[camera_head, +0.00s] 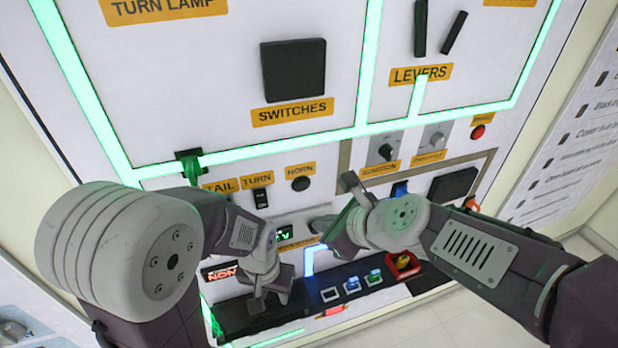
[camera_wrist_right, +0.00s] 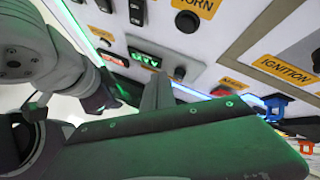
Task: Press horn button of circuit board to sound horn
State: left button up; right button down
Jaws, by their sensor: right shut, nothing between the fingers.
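The horn button (camera_head: 301,183) is a round black button on the white panel, under a yellow HORN label (camera_head: 300,169). It also shows at the top of the right wrist view (camera_wrist_right: 187,21), uncovered. My right gripper (camera_head: 322,225) is shut and empty, below and slightly right of the button and apart from it. Its finger stands up in the middle of the right wrist view (camera_wrist_right: 157,88). My left gripper (camera_head: 258,300) hangs low over the dark tray at the panel's foot. Whether its fingers are open is unclear.
A TURN rocker switch (camera_head: 261,198) is left of the horn button. The ignition knob (camera_head: 384,149) is to the right. A lit green display (camera_head: 283,233) is below. A dark ledge (camera_head: 340,291) carries small blue and green parts and a red-yellow switch (camera_head: 403,263).

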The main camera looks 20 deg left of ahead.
aim_at(301, 185)
jog(key=shift+w+a+p, duration=0.25)
jog(key=shift+w+a, duration=0.55)
jog(key=shift+w, duration=0.45)
jog(key=shift+w+a+p, duration=0.3)
jog(key=shift+w+a, duration=0.55)
jog(key=shift+w, duration=0.35)
jog(key=shift+w+a+p, duration=0.25)
jog(key=shift+w+a, duration=0.55)
jog(key=shift+w, duration=0.45)
jog(key=shift+w, duration=0.1)
jog(key=shift+w+a+p, duration=0.25)
jog(key=shift+p, duration=0.05)
